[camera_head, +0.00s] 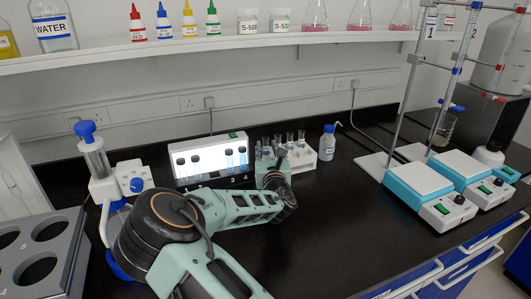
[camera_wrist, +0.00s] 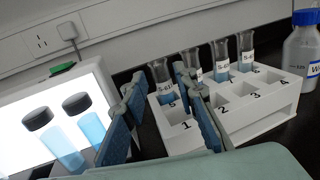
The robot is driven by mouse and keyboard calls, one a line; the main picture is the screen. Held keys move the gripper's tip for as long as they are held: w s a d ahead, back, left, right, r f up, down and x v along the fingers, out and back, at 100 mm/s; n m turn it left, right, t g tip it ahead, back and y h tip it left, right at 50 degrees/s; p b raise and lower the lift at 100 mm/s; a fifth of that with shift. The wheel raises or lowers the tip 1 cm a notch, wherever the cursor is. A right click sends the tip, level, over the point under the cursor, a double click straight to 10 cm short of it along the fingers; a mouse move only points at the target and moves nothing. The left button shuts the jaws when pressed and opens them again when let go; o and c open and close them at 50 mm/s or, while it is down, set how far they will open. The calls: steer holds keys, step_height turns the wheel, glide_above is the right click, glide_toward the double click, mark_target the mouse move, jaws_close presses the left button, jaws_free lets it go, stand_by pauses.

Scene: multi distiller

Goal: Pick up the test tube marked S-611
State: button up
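Several clear glass test tubes with blue contents stand upright in a white numbered rack (camera_wrist: 262,118), which also shows in the head view (camera_head: 303,161). The other tubes' labels are partly hidden or too small to read in full. My gripper (camera_wrist: 158,105) is open and empty. In the wrist view its two blue-padded fingers appear on either side of the leftmost tube, without visible contact.
A lit panel (camera_head: 212,160) holding dark-capped vials stands just left of the rack. A blue-capped wash bottle (camera_head: 327,143) stands at the rack's right. Stirrers (camera_head: 418,185) with stands are farther right. The black bench (camera_head: 330,215) in front is clear.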

steer(key=shift+w+a, duration=0.15)
steer(key=shift+w, duration=0.85)
steer(key=shift+r, duration=0.1)
jaws_close()
